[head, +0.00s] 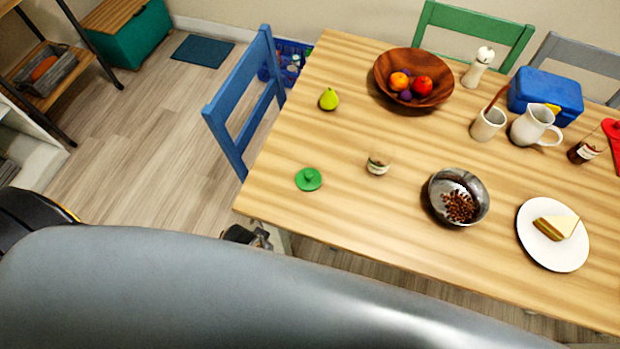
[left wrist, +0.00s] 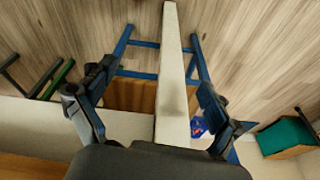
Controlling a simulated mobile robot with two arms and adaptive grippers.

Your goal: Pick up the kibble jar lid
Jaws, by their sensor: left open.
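A green round lid with a small knob (head: 308,179) lies on the wooden table (head: 330,215) near its front left corner. A small clear jar with a pale band (head: 378,164) stands to its right. In the head view, part of my left gripper (head: 252,237) shows just past the table's near edge, below and left of the lid. In the left wrist view my left gripper (left wrist: 150,95) has its fingers spread apart. A long pale beam shows between them; I cannot tell how near it is. The lid is not visible in that view. My right gripper is not in view.
A metal bowl of kibble (head: 444,212) and a plate with a sandwich (head: 534,252) stand to the right. A wooden fruit bowl (head: 446,95) and a pear (head: 329,99) are farther back. A blue chair (head: 238,110) stands at the left edge. The table around the lid is clear.

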